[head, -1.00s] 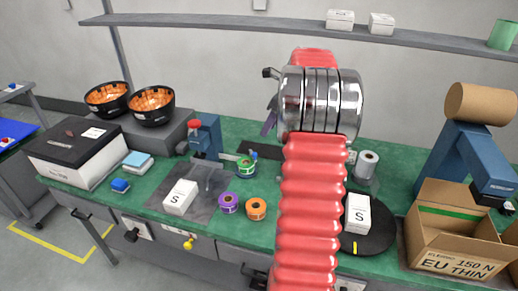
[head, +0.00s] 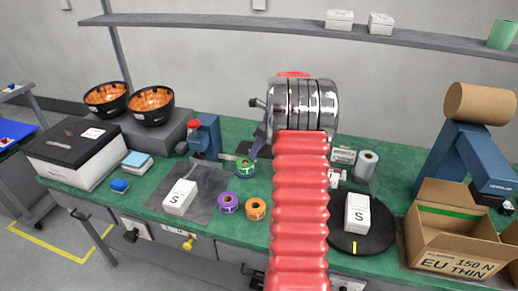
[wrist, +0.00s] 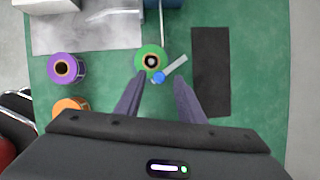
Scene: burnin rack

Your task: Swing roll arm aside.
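I cannot tell whether the fingers touch anything.
A purple roll (wrist: 66,68) and an orange roll (wrist: 70,108) stand to the left. A dark mat (wrist: 210,70) lies to the right. A blue press-like device (head: 207,134) stands left of the green roll. A white box (head: 357,213) marked S sits on a black disc (head: 375,238).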

